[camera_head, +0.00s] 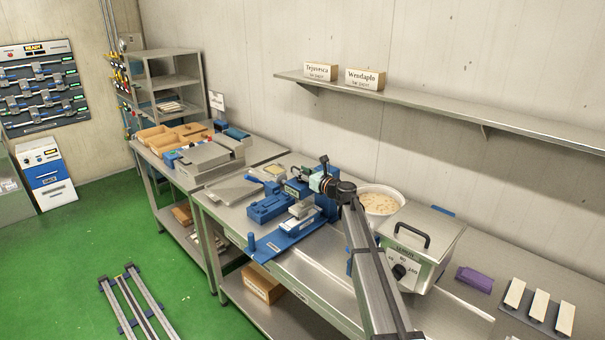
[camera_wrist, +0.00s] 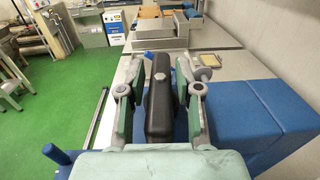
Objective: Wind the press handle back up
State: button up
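The press handle (camera_wrist: 158,100) is a black grip with rounded edges, upright in the middle of the wrist view. My gripper (camera_wrist: 160,78) is open around it, with one green-padded finger on each side and a visible gap to each pad. In the head view my gripper (camera_head: 318,184) is at the top of the blue press (camera_head: 326,207), in front of the wall. The handle is hard to tell apart from my gripper there. The press's blue base plate (camera_head: 270,245) extends toward the table's front edge. A pale block (camera_head: 301,209) sits under the press.
A bowl of pale mix (camera_head: 378,201) and a steel kettle box (camera_head: 425,240) stand right of the press. A blue fixture (camera_head: 268,207) and a grey scale-like plate (camera_head: 233,190) lie to its left. A wall shelf (camera_head: 440,100) runs above.

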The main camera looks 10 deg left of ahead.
aim_at(302, 171)
dwell(0.3)
notch_tip(302, 171, up, 10)
dwell(0.5)
jog(key=shift+f, duration=0.1)
